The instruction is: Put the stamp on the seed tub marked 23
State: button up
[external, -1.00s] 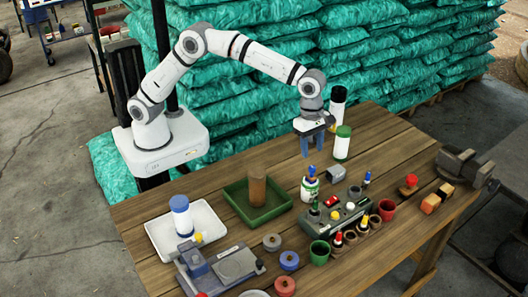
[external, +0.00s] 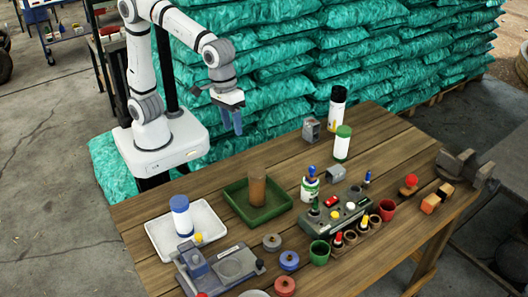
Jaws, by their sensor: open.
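My gripper (external: 232,125) is open and empty, raised beyond the table's back edge and apart from everything on it. Several tub-like cylinders stand upright: a white one with a green lid (external: 342,146), a white one with a black top (external: 337,110), a white one with a blue lid (external: 181,219) and a brown one (external: 257,191). No number is readable on any of them, so I cannot tell which is marked 23. A red-knobbed piece (external: 409,183) at the right may be the stamp, but I cannot be sure.
The brown cylinder stands in a green tray (external: 231,211), the blue-lidded one in a white tray (external: 160,246). A grey control box (external: 331,229), small pots and spools crowd the front middle. A grey block (external: 311,130) is at the back, a vise (external: 465,167) at the right.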

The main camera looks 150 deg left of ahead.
jog(key=s+d+f+m, duration=0.2)
jog(key=s+d+m, duration=0.4)
jog(key=s+m, duration=0.3)
jog(key=s+d+f+m+t, duration=0.1)
jog(key=s+d+f+m, duration=0.2)
jog(key=s+d+m, duration=0.3)
jog(key=s+m, duration=0.3)
jog(key=s, duration=0.2)
jog(key=shift+s+d+f+m, duration=0.2)
jog(key=shift+s+d+m, duration=0.15)
jog(key=shift+s+m, duration=0.05)
jog(key=shift+f, duration=0.1)
